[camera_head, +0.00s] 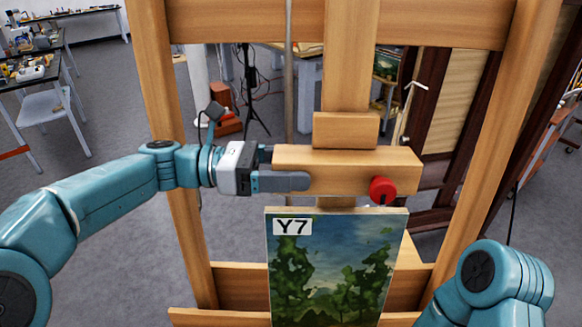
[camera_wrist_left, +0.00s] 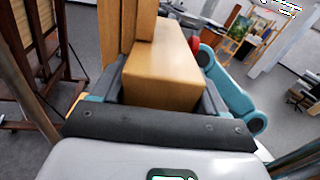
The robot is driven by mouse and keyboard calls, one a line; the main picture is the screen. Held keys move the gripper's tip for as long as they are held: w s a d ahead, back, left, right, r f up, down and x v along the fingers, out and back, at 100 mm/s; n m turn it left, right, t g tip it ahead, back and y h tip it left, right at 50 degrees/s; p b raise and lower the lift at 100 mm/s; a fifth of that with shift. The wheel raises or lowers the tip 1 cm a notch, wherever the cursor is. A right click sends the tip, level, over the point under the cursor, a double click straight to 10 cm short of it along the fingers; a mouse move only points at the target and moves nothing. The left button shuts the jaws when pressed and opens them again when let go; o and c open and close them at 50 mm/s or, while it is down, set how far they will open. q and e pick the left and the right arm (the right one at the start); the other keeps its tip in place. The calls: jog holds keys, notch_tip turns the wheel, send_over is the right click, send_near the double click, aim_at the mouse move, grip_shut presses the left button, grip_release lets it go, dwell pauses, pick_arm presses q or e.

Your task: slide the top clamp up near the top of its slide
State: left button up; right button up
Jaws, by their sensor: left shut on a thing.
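The top clamp (camera_head: 345,160) is a light wooden block across the easel's central slide (camera_head: 350,70), with a red knob (camera_head: 382,190) at its lower right. My left gripper (camera_head: 284,168) is shut on the clamp's left end. In the left wrist view the clamp (camera_wrist_left: 165,65) sits between the two fingers (camera_wrist_left: 160,95), and the red knob (camera_wrist_left: 194,44) shows behind it. The clamp is just above the top edge of a painting (camera_head: 330,265) labelled Y7, with a small gap between them. My right gripper is not in view; part of my right arm shows at lower right.
The easel's side posts (camera_head: 172,130) flank the slide, and a crossbar (camera_head: 235,22) runs across its top. The slide above the clamp looks clear. A dark framed panel (camera_head: 455,100) stands behind at right. Worktables (camera_head: 40,80) are far left.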

pick_arm(q)
jog(key=r, duration=0.2)
jog(key=r+p, duration=0.1)
jog(key=r, duration=0.1)
jog(key=w+r+p, duration=0.1)
jog(key=r, duration=0.1)
jog(key=shift+r, duration=0.6)
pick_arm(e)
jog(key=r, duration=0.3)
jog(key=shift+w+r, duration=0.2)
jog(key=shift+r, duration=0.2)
pick_arm(q)
jog(key=o, duration=1.4)
jog(key=shift+f, duration=0.1)
jog(key=shift+a, duration=0.15)
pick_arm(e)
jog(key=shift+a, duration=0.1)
pick_arm(q)
jog(key=shift+f, duration=0.15)
